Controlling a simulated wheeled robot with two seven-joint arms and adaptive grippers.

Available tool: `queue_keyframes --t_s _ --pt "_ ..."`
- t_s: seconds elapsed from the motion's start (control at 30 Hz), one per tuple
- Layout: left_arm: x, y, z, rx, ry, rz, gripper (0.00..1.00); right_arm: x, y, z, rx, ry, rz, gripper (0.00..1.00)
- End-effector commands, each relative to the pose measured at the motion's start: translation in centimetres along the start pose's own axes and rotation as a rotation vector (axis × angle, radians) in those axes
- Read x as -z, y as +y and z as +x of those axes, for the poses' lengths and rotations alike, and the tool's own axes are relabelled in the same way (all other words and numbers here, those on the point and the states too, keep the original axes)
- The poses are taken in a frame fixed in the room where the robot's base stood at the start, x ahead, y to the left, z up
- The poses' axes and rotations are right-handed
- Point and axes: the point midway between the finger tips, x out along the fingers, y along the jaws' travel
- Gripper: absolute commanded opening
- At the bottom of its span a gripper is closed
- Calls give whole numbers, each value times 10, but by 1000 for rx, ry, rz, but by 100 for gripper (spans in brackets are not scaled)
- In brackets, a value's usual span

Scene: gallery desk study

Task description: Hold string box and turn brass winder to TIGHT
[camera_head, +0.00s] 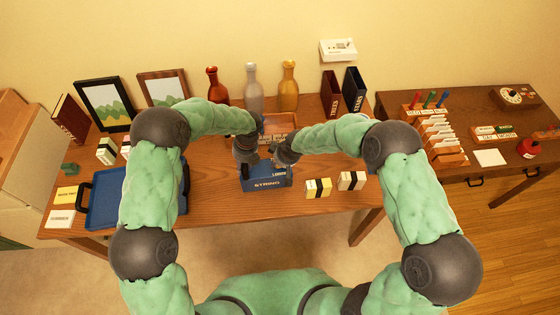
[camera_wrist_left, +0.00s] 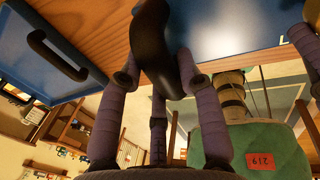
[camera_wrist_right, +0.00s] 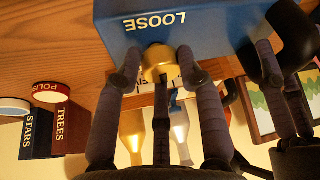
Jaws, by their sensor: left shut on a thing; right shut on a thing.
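The blue string box (camera_head: 266,182) stands on the wooden desk in front of me, marked STRING and LOOSE. My left gripper (camera_head: 246,158) is shut on the box's black handle (camera_wrist_left: 160,40) at its left side. In the right wrist view the brass winder (camera_wrist_right: 158,63) is a small gold knob on the box, near the word LOOSE, which appears upside down. My right gripper (camera_wrist_right: 160,72) is shut on the winder, with fingers on both sides of it. The fingers hide part of a white label beside it. The word TIGHT cannot be read, and the winder is hidden in the head view.
A blue tray (camera_head: 104,205) with black handles lies left of the box. My two grippers are close together.

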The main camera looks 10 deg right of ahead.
Motion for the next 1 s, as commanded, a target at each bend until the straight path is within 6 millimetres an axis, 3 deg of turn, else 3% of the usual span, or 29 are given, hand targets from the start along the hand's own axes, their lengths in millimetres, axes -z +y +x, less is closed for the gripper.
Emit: queue_keyframes --t_s 0.4,0.93,0.97,1.0 --pt "1 -6 0 8 -2 5 7 6 -4 -1 -45 15 110 6" --pt "2 -6 0 8 -1 6 7 6 -3 -2 -53 16 125 6" --pt "2 -6 0 8 -1 6 7 6 -3 -2 -53 16 125 44" --pt "2 -6 0 7 -1 7 7 6 -3 -2 -52 17 125 55"
